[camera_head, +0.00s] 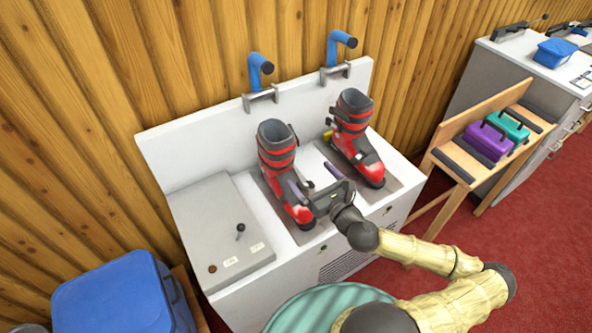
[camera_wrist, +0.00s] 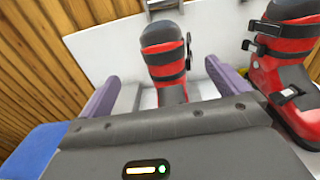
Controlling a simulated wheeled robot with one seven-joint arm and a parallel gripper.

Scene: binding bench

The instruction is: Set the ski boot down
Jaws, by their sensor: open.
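Two red and black ski boots stand upright on the grey plates of the white bench (camera_head: 214,187). The left boot (camera_head: 276,150) is close to my gripper (camera_head: 316,182), whose open jaws lie at its front, about level with its lower shaft. In the wrist view, this boot (camera_wrist: 165,62) shows between the two purple-grey fingers, with gaps on both sides. Its lower part is hidden behind the gripper body there. The right boot (camera_head: 353,130) stands beside it, and in the wrist view it (camera_wrist: 285,65) is outside the right finger.
Two blue-handled clamps (camera_head: 258,72) (camera_head: 337,48) rise from the bench's back panel. A grey panel with a lever (camera_head: 240,230) is on the left. A blue box (camera_head: 115,295) stands front left. A wooden bench with purple (camera_head: 488,142) and teal cases (camera_head: 509,124) is right.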

